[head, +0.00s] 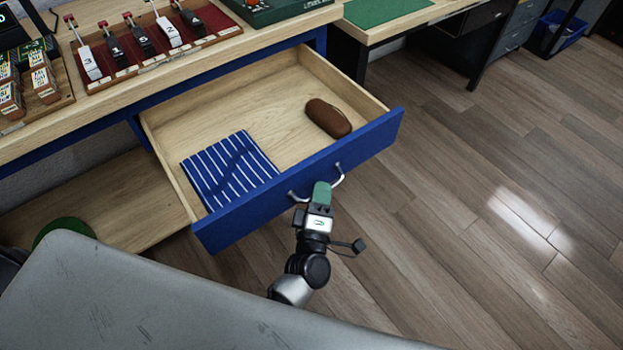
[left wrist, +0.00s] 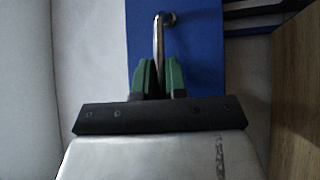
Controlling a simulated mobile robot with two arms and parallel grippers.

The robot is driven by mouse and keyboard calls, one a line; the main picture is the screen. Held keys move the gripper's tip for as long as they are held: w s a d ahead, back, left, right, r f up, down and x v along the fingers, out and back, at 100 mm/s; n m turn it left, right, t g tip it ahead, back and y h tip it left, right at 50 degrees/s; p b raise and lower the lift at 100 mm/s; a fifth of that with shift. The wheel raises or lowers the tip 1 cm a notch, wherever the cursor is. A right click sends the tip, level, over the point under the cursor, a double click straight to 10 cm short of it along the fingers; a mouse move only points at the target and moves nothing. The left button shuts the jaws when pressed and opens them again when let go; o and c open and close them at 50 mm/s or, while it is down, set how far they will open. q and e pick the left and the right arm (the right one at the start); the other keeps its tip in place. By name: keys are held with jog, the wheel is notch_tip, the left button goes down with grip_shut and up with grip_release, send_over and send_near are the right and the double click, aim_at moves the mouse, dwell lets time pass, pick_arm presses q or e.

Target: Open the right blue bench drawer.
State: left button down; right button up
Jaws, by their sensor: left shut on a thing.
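The blue bench drawer (head: 300,184) stands pulled out from under the wooden bench in the head view, its wooden inside showing. A metal bar handle (head: 338,178) is on its blue front. My left gripper (head: 321,190), with green fingers, is at the middle of this handle and shut on it. In the left wrist view the green fingers (left wrist: 158,82) close on both sides of the handle bar (left wrist: 158,45), in front of the blue drawer face (left wrist: 200,50). My right gripper is not in view.
The drawer holds a striped blue cloth (head: 228,170) and a brown case (head: 328,117). A wooden lower shelf (head: 110,205) is at the left. The wood floor (head: 470,200) at the right is clear.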

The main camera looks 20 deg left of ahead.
pick_arm(q)
jog(key=shift+s+d+f, duration=0.1)
jog(key=shift+s+d, duration=0.4)
jog(key=shift+d, duration=0.1)
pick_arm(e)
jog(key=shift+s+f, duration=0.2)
pick_arm(q)
jog(key=c, duration=1.2)
grip_release()
jog(key=shift+o, duration=0.2)
jog(key=v, duration=1)
jog(key=shift+s, duration=0.4)
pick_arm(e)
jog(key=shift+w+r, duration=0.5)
